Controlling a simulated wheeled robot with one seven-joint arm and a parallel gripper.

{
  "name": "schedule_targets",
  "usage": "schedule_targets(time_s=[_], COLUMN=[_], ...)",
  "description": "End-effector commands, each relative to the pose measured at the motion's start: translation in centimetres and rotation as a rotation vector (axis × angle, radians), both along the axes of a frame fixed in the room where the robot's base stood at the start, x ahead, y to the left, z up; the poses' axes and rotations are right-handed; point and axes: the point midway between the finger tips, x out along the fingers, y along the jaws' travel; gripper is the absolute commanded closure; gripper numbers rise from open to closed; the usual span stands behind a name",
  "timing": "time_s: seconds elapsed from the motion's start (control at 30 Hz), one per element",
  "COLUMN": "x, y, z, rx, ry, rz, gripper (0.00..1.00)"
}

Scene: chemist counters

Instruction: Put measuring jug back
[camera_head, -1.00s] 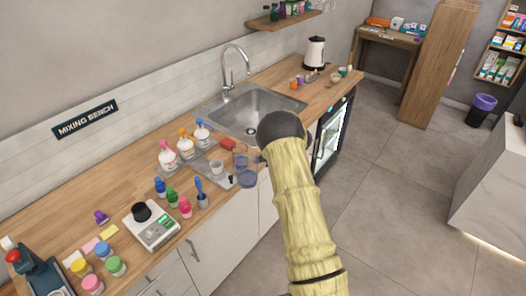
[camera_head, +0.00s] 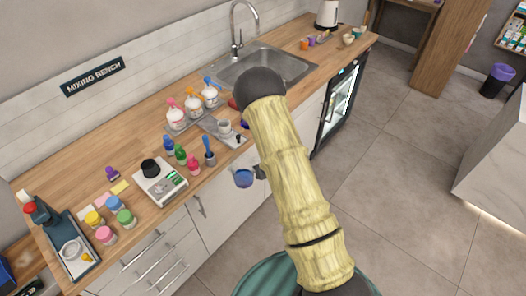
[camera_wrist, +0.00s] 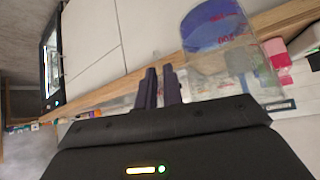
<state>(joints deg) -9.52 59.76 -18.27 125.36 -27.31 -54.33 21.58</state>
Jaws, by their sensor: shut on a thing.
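The measuring jug (camera_head: 243,178) is clear, with blue showing in it. In the head view it is in front of the counter's front edge, beside my gripper (camera_head: 260,172), which is mostly hidden behind my arm. In the wrist view the jug (camera_wrist: 213,30) is right of the fingers, with printed marks on its wall. My gripper's dark fingers (camera_wrist: 160,88) are close together and shut on the jug at its side; the exact grip point is not clear.
The wooden counter (camera_head: 135,187) holds a scale (camera_head: 160,180), several small bottles, a grey tray with white bottles (camera_head: 176,115), and a white cup (camera_head: 225,127). The sink (camera_head: 262,70) is behind my arm. Open floor (camera_head: 400,150) lies to the right.

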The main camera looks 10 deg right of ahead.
Motion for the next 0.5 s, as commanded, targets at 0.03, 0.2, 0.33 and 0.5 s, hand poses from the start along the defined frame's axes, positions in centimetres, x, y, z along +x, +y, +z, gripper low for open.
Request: schedule_targets(time_s=[0.03, 0.2, 0.33, 0.5], x=[-1.0, -4.0, -6.0, -7.6], y=[0.2, 0.3, 0.1, 0.0], z=[-0.5, -1.8, -2.7, -3.5], rx=[0.003, 0.000, -0.002, -0.003], ry=[0.004, 0.003, 0.002, -0.002], rz=[-0.027, -0.131, -0.203, -0.261], gripper=[1.00, 1.00, 1.00, 1.00])
